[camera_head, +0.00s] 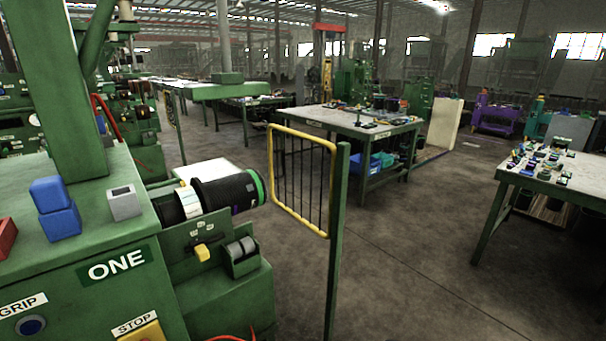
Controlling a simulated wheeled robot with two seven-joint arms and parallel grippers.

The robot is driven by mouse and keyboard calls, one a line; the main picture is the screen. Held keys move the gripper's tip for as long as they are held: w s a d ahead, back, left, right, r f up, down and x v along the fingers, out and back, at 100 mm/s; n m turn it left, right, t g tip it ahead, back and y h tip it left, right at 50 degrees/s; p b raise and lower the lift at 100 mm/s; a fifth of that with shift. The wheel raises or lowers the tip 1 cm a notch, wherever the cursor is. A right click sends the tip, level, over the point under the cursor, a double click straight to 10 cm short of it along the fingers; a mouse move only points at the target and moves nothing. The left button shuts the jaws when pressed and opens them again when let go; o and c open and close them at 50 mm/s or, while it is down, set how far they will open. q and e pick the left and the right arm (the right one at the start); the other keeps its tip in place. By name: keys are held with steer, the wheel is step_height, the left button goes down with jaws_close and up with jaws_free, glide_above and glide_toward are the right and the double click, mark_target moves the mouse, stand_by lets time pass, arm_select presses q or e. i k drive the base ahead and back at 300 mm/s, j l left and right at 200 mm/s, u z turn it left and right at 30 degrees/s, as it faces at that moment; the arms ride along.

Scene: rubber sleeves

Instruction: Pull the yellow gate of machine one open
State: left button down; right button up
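The yellow gate (273,178) is a yellow tube frame with thin dark bars, in the middle of the head view. It hangs on a green post (337,235) at its right side. Machine one (130,225) is the green machine at the left, marked ONE. The gate stands to the right of the machine's black roller (228,192) with a green ring, and its left edge appears close to the roller's end. I cannot tell from this single view whether the gate is swung open or closed. Neither of my grippers is in view.
A table with tools (350,124) stands behind the gate, another (550,180) at the right. The floor between is clear.

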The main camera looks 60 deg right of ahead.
mark_target(331, 146)
steer(key=k+l, duration=0.1)
steer(key=l, duration=0.5)
steer(key=k+l, duration=0.1)
steer(key=l, duration=0.45)
steer(key=k+l, duration=0.1)
steer(key=l, duration=0.5)
steer(key=k+l, duration=0.1)
steer(key=l, duration=0.5)
steer(key=k+l, duration=0.1)
steer(key=l, duration=0.45)
steer(key=k+l, duration=0.1)
steer(key=l, duration=0.5)
steer(key=l+z, duration=0.15)
steer(key=l, duration=0.25)
steer(key=i, duration=0.05)
